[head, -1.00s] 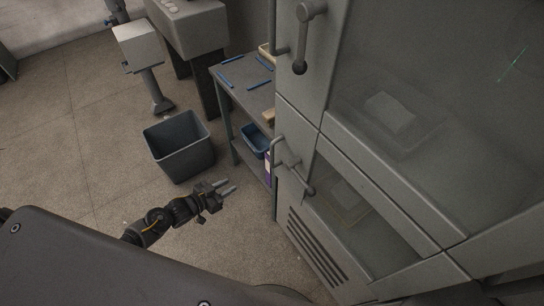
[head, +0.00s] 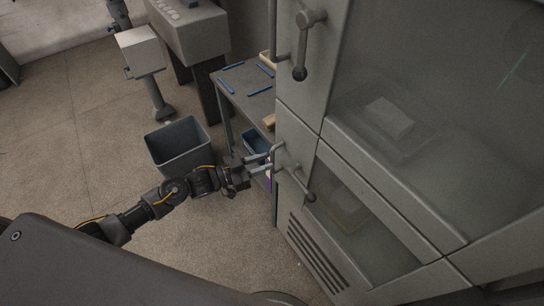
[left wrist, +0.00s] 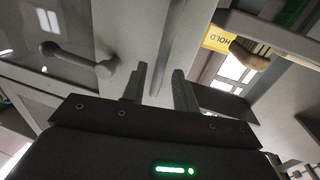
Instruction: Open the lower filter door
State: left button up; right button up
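The lower filter door (head: 375,215) is a grey framed panel with a window, low on the cabinet, and looks closed. At its left edge are a pull handle (head: 275,150) and a lever with a dark ball knob (head: 310,197). My left gripper (head: 268,162) is at the pull handle, its two fingers apart. In the left wrist view the open fingers (left wrist: 160,84) point at the cabinet, with a grey bar (left wrist: 168,50) between them; contact cannot be told. The lever (left wrist: 80,58) shows left of them. My right gripper is out of view.
Above is the upper door with its own lever (head: 300,50). A grey waste bin (head: 178,146) stands on the floor near my left arm.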

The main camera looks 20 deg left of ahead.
aim_at(272, 172)
pick_arm(q)
jog(key=shift+x, duration=1.8)
grip_shut()
